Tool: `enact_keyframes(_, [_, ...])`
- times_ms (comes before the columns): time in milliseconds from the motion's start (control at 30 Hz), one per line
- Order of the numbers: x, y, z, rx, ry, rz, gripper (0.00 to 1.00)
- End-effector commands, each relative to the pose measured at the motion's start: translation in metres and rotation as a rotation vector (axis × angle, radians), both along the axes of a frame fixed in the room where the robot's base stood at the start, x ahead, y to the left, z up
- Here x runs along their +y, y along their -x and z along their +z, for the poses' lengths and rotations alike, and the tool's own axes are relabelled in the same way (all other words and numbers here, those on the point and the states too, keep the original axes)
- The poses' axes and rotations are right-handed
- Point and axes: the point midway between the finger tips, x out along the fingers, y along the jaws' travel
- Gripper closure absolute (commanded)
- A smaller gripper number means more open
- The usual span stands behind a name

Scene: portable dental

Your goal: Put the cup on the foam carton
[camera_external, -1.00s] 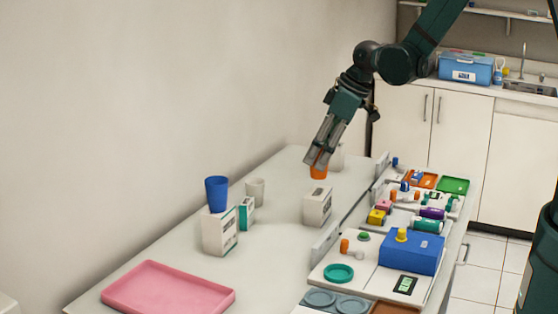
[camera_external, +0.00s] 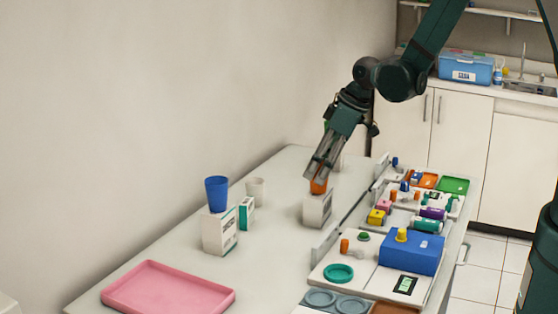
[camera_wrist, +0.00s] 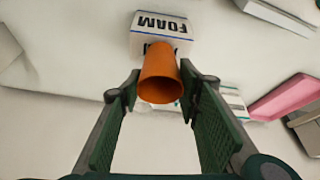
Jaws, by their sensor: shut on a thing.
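My gripper (camera_external: 318,180) is shut on the orange cup (camera_external: 318,188). In the wrist view the cup (camera_wrist: 161,78) is between the two finger pads (camera_wrist: 160,95). The white foam carton (camera_external: 318,210) stands on the table just below the cup in the external view. In the wrist view the carton (camera_wrist: 147,22), marked "FOAM", lies past the cup's far end, which covers part of it. The cup appears at the carton's top; I cannot tell whether they touch. The fingers hide part of the cup in the external view.
A blue cup (camera_external: 217,193) stands on another white carton (camera_external: 220,235) at left, near a pale cup (camera_external: 256,189) and small teal-white box (camera_external: 246,213). A pink tray (camera_external: 168,290) lies in front. Trays and a blue box (camera_external: 411,250) line the right side.

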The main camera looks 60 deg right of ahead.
Motion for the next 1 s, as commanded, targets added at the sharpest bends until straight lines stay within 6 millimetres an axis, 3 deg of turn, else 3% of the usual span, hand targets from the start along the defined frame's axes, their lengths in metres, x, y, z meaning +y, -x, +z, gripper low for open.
enact_keyframes(533, [0.0000, 0.0000, -0.0061, 0.000, 0.000, 0.000, 0.72])
enact_keyframes(600, [0.0000, -0.0001, -0.0051, 0.000, 0.000, 0.000, 0.59])
enact_keyframes(667, [0.0000, 0.0000, -0.0050, 0.000, 0.000, 0.000, 0.52])
enact_keyframes(1000, [0.0000, -0.0001, -0.0046, 0.000, 0.000, 0.000, 0.52])
